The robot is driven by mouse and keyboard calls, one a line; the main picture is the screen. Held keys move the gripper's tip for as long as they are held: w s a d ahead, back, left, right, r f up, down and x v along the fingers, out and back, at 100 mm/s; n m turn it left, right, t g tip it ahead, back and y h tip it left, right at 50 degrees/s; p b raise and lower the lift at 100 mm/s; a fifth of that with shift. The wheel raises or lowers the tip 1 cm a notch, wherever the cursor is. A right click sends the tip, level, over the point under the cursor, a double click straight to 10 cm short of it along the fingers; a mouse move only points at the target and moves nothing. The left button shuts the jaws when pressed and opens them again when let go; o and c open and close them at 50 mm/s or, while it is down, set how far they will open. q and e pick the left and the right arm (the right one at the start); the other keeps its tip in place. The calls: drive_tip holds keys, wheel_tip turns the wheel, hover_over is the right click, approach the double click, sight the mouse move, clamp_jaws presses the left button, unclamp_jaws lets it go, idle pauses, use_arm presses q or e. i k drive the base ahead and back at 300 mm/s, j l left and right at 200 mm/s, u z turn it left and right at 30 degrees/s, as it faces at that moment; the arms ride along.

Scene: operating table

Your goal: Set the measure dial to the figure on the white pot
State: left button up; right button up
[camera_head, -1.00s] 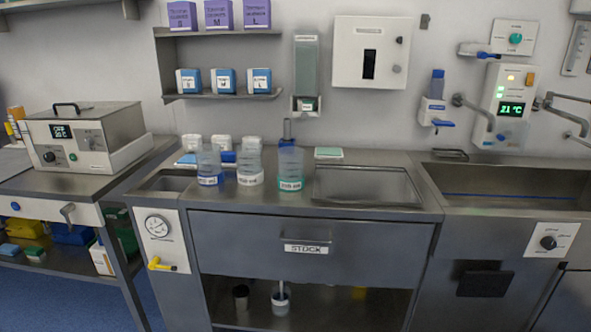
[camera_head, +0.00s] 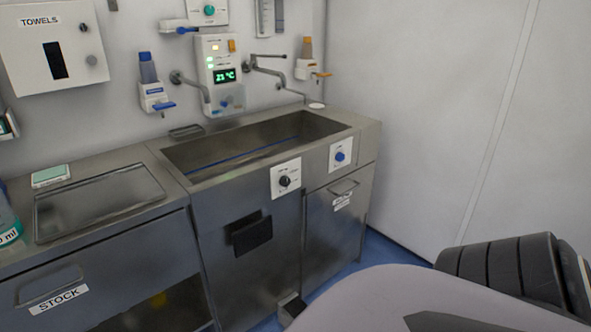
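A black dial knob (camera_head: 284,181) sits on a white plate on the front of the sink unit; its small markings are too blurred to read, so I cannot tell if it is the measure dial. A blue knob (camera_head: 340,156) sits on a second white plate to its right. No white pot is in view now. A clear container with a green band (camera_head: 9,236) is cut off at the left edge, with "0 ml" showing on its label. Neither of my grippers is in view.
The sink basin (camera_head: 365,131) has a control panel reading 21 °C (camera_head: 224,76) and taps above it. A drawer marked STOCK (camera_head: 58,298) is at the lower left. Blue floor shows beyond the cabinet. A grey rounded shape with a black ribbed part fills the lower right.

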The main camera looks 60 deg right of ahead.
sight(284, 181)
drive_tip(key=l+u, duration=0.1)
drive_tip(key=l, duration=3.75)
